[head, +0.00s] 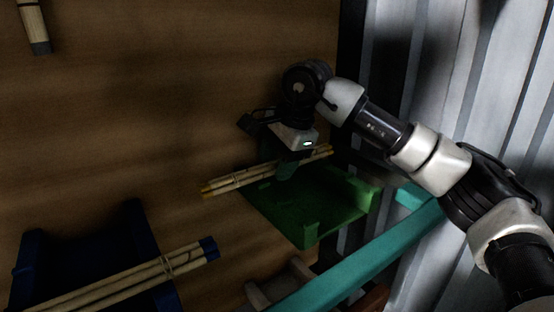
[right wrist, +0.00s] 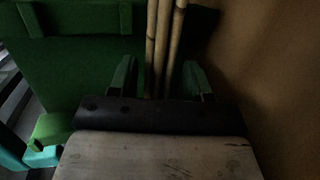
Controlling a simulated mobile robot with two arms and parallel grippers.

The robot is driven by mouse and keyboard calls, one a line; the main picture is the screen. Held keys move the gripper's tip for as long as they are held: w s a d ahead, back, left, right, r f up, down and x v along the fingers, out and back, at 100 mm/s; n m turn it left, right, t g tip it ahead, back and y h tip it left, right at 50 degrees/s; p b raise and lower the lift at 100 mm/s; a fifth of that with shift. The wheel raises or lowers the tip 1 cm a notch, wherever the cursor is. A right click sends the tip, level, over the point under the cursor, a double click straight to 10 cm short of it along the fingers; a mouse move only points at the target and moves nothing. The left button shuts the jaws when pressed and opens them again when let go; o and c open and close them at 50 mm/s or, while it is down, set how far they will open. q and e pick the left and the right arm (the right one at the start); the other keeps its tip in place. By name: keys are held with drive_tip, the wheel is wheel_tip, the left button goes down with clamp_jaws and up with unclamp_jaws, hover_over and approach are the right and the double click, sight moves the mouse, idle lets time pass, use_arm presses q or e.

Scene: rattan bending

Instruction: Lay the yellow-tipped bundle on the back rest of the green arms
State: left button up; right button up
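The yellow-tipped bundle (head: 238,181) of thin rattan sticks lies along the far edge of the green arms fixture (head: 310,232) in the head view. Its left end sticks out past the green. I cannot tell whether it touches the back rest. My right gripper (head: 288,172) is over its right part, pointing down. In the right wrist view the bundle (right wrist: 164,45) runs between the two fingers (right wrist: 160,80), with a gap at the left finger. The gripper looks open around it. The green fixture (right wrist: 75,75) fills the left there. My left gripper is out of view.
A blue-tipped bundle (head: 150,272) lies on a dark blue rack (head: 140,222) at lower left. A dark-tipped bundle (head: 35,28) is at top left. A teal bar (head: 350,265) crosses the lower right. A corrugated metal wall (head: 450,60) stands at right.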

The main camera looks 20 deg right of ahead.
drive_tip(key=shift+o, duration=0.6)
drive_tip(key=shift+r, duration=0.1)
drive_tip(key=shift+r, duration=0.25)
drive_tip(key=b+v, duration=0.2)
drive_tip(key=v, duration=0.9)
drive_tip(key=shift+r, duration=0.3)
